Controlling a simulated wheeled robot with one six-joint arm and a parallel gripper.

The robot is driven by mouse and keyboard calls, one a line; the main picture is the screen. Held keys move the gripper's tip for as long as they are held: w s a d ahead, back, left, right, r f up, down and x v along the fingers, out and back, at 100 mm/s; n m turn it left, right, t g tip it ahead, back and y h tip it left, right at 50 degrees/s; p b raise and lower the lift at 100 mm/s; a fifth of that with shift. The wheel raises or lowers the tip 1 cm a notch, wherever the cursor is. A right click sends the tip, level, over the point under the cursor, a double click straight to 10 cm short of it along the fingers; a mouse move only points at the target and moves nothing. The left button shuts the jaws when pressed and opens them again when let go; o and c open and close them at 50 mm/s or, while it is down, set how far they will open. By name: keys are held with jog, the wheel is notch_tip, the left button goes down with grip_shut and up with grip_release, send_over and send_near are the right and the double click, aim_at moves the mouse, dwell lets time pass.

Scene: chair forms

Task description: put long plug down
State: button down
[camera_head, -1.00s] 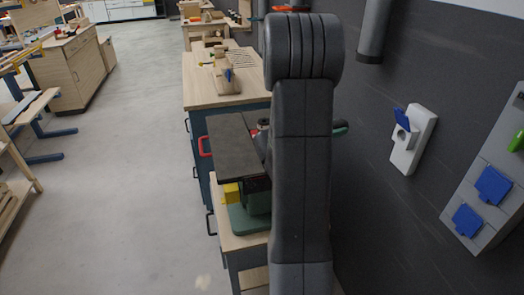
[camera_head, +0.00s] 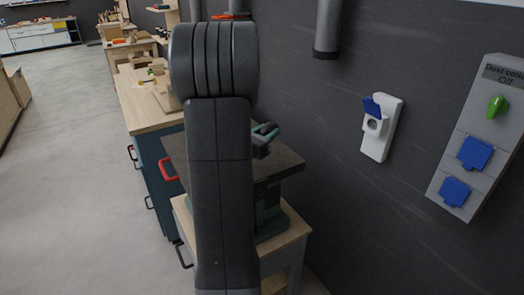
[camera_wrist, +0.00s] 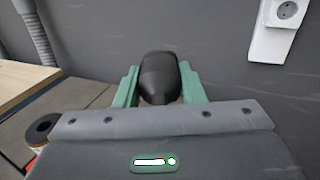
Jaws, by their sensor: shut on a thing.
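The long plug (camera_wrist: 160,80) is a dark, rounded body between the two green fingers of my gripper (camera_wrist: 160,88) in the wrist view. My gripper is shut on it, and its far end points toward the dark wall. In the head view my gripper (camera_head: 266,136) shows only in part at the right of my arm, above the dark machine table (camera_head: 285,168). My arm hides the plug there. I cannot see anything directly beneath the plug.
A white wall socket (camera_head: 380,128) with a raised blue lid is on the dark wall, and also shows in the wrist view (camera_wrist: 280,25). A grey panel (camera_head: 480,140) with blue covers hangs farther right. A wooden-topped bench (camera_head: 145,105) stands at left. Open floor lies left.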

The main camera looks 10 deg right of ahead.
aim_at(266, 160)
notch_tip(266, 160, down, 5)
jog(key=shift+f, duration=0.1)
dwell(0.3)
jog(key=shift+s+f+b, duration=0.1)
jog(key=shift+f+b, duration=0.4)
jog(key=shift+b, duration=0.15)
jog(key=shift+s+a+f, duration=0.1)
jog(key=shift+s+f, duration=0.05)
jog(key=shift+f, duration=0.2)
jog(key=c, duration=0.9)
grip_release()
jog(key=shift+f+b, duration=0.1)
jog(key=shift+b, duration=0.2)
jog(key=shift+r+p, duration=0.65)
jog(key=shift+p, duration=0.3)
jog(key=b+v, duration=0.1)
jog(key=v, duration=0.9)
jog(key=shift+a+r+b, duration=0.15)
jog(key=shift+a+b, duration=0.05)
jog(key=shift+b, duration=0.1)
jog(key=shift+s+a+r, duration=0.1)
jog(key=shift+s+a, duration=0.4)
